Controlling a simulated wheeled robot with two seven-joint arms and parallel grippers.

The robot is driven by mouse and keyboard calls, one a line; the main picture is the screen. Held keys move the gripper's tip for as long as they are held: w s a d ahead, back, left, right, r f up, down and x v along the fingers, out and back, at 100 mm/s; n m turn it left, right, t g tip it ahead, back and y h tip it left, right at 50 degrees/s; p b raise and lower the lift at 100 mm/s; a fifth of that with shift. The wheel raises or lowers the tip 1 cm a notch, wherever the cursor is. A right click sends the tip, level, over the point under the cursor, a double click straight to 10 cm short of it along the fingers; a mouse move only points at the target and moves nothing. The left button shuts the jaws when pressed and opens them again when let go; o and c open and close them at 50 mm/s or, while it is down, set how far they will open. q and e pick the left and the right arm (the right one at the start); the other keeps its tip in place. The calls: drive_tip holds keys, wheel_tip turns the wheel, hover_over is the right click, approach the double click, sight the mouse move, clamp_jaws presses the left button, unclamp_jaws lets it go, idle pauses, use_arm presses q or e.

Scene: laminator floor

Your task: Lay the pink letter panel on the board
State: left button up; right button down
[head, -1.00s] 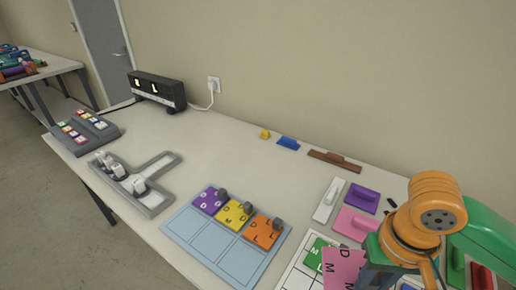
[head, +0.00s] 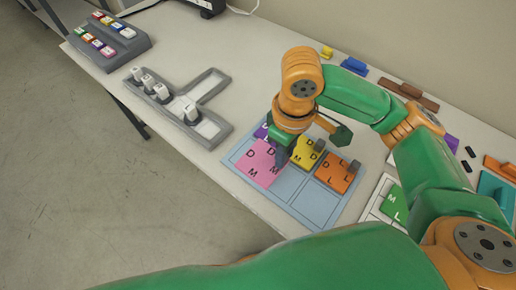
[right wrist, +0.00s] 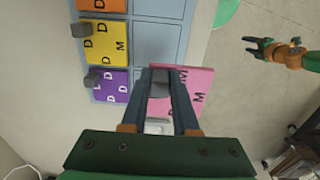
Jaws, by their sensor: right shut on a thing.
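The pink letter panel (head: 262,164) is held by my right gripper (head: 284,152) over the near left part of the light blue board (head: 286,185). In the right wrist view the panel (right wrist: 198,88) is between the fingers (right wrist: 160,84) and overlaps the board's corner and edge. I cannot tell whether it touches the board. The purple panel (head: 262,130), yellow panel (head: 304,152) and orange panel (head: 334,176) lie in the board's far row; my right arm partly hides the purple one. My left gripper (right wrist: 258,46) shows open and empty in the right wrist view.
A grey T-shaped tray (head: 205,82) with several white pieces lies left of the board. A grey rack (head: 108,42) of coloured pieces stands beyond it. A white grid sheet (head: 377,208) with a green panel (head: 395,205) lies to the right.

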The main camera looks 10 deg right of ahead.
drive_tip(key=w+f, duration=0.4)
drive_tip(key=w, duration=0.1)
drive_tip(key=w+a+f, duration=0.1)
drive_tip(key=w+f, duration=0.1)
drive_tip(key=shift+w+f, duration=0.15)
drive_tip(key=shift+f, duration=0.15)
wheel_tip(320, 180, down, 3)
drive_tip(key=shift+w+r, duration=0.1)
drive_tip(key=shift+w, duration=0.05)
drive_tip(key=shift+f, duration=0.4)
drive_tip(key=c, duration=0.7)
unclamp_jaws()
drive_tip(key=shift+f, duration=0.1)
wheel_tip(320, 180, up, 12)
drive_tip(key=shift+r, duration=0.15)
